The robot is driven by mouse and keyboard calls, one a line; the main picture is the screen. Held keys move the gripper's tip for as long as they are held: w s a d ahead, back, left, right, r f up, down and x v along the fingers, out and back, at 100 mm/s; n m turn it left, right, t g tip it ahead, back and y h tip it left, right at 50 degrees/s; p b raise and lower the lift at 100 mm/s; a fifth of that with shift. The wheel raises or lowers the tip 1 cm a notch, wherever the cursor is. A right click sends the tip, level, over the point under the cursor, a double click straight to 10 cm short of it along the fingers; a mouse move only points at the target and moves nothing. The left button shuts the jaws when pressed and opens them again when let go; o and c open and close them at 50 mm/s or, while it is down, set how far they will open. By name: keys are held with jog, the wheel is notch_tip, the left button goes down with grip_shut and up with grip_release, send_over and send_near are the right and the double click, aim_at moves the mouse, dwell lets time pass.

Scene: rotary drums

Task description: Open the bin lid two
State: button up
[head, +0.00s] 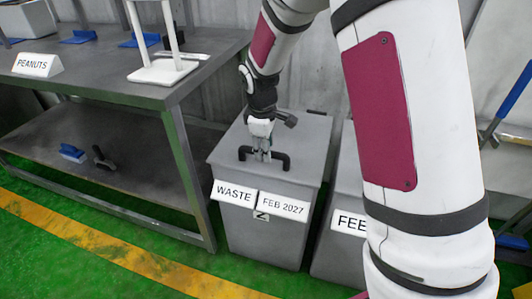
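A grey bin (262,238) stands on the floor at the centre, with signs reading "WASTE" and "FEB 2027" and a small tag like a "2" on its front. Its flat grey lid (228,151) lies closed on top. A black bar handle (280,157) runs across the front part of the lid. My gripper (262,153) points down at the middle of this handle, with its fingertips at the bar. The fingers are small here and overlap the handle, so whether they are closed around it cannot be told.
A second grey bin (335,262) with a "FEE..." sign stands close on the right, partly hidden by my arm. A metal table (115,85) with a lower shelf is at the left. Green floor (75,270) with a yellow stripe lies in front.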

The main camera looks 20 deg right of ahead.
jog(key=shift+w+d+f, duration=0.1)
jog(key=shift+f, duration=0.65)
grip_shut()
jog(key=shift+r, duration=0.1)
